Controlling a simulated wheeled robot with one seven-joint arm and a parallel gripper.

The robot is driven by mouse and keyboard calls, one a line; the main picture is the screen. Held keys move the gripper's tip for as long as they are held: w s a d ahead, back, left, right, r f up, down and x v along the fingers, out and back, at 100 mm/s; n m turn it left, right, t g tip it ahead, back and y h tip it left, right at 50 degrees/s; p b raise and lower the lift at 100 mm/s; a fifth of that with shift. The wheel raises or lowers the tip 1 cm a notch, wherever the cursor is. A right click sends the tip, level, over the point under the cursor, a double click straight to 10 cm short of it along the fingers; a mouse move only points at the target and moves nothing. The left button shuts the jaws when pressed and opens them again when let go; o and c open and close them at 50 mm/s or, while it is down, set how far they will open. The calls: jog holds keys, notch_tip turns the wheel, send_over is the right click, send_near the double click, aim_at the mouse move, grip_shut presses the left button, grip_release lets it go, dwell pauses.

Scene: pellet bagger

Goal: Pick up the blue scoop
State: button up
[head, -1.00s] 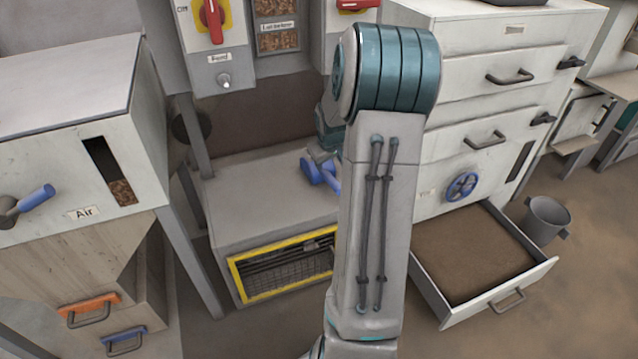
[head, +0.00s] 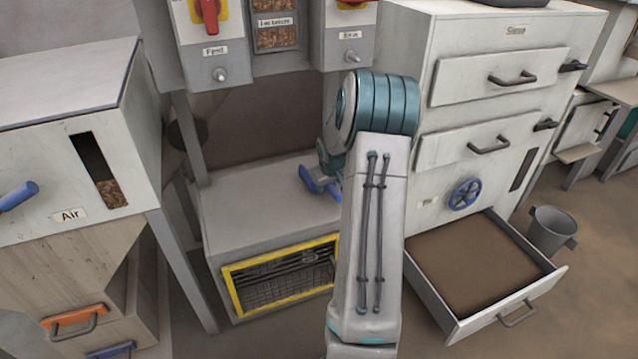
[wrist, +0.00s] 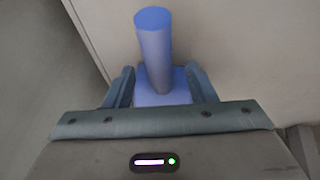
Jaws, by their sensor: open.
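The blue scoop (head: 315,181) rests on the grey ledge (head: 250,195) below the feed panel, partly hidden by my arm in the head view. In the wrist view the scoop (wrist: 154,45) shows a round blue handle and a wider blue part near my gripper. My gripper (wrist: 160,76) is open, with one finger on each side of the scoop's blue part. I cannot tell whether either finger touches it. In the head view my gripper is mostly hidden behind my arm.
A yellow-framed grille (head: 282,277) is in the ledge's front. A drawer of brown material (head: 470,262) stands open at the right, beside a grey bucket (head: 552,230). The Air cabinet (head: 60,150) stands at the left. A feed switch panel (head: 213,50) hangs above the ledge.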

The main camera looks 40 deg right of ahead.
jog(key=b+x, duration=0.1)
jog(key=x, duration=0.2)
jog(key=shift+r, duration=0.1)
grip_shut()
jog(key=shift+r, duration=0.1)
